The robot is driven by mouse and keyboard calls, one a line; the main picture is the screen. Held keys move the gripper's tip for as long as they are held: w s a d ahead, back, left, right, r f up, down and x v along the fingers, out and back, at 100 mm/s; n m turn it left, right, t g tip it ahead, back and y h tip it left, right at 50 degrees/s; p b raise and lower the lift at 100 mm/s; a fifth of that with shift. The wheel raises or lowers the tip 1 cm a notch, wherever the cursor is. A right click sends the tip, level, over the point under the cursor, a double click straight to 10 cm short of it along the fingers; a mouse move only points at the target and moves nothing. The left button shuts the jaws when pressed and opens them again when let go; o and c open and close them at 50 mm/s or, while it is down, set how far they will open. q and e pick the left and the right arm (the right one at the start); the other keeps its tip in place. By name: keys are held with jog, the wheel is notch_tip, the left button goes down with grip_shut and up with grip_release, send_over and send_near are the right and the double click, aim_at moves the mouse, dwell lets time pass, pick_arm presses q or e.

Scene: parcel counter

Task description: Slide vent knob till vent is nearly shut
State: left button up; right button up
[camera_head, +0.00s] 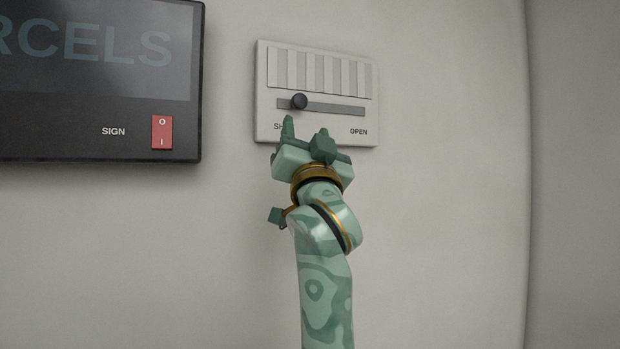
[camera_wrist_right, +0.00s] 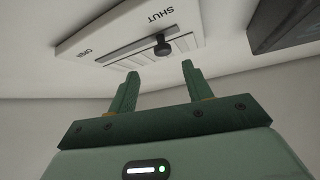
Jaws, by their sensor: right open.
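The vent (camera_head: 316,121) is a pale wall panel with upright slats and a horizontal slot, marked OPEN at the right and SHUT, partly hidden, at the left. Its dark round knob (camera_head: 299,101) sits in the left part of the slot, towards the SHUT side. My right gripper (camera_head: 304,130) is open, in front of the panel's lower edge and below the knob. In the right wrist view the knob (camera_wrist_right: 162,46) is beyond the two open fingers (camera_wrist_right: 158,72), apart from them, and nothing is between the fingers. My left gripper is not in view.
A dark sign box (camera_head: 100,145) with the letters RCELS hangs on the wall to the left of the vent. It carries a red rocker switch (camera_head: 162,132) marked SIGN. The wall (camera_head: 450,200) right of the vent is bare up to a corner.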

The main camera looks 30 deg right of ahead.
jog(key=b+v, duration=0.1)
jog(key=v, duration=0.4)
jog(key=shift+s+a+f+b, duration=0.1)
jog(key=shift+s+f+b, duration=0.2)
jog(key=shift+b, duration=0.1)
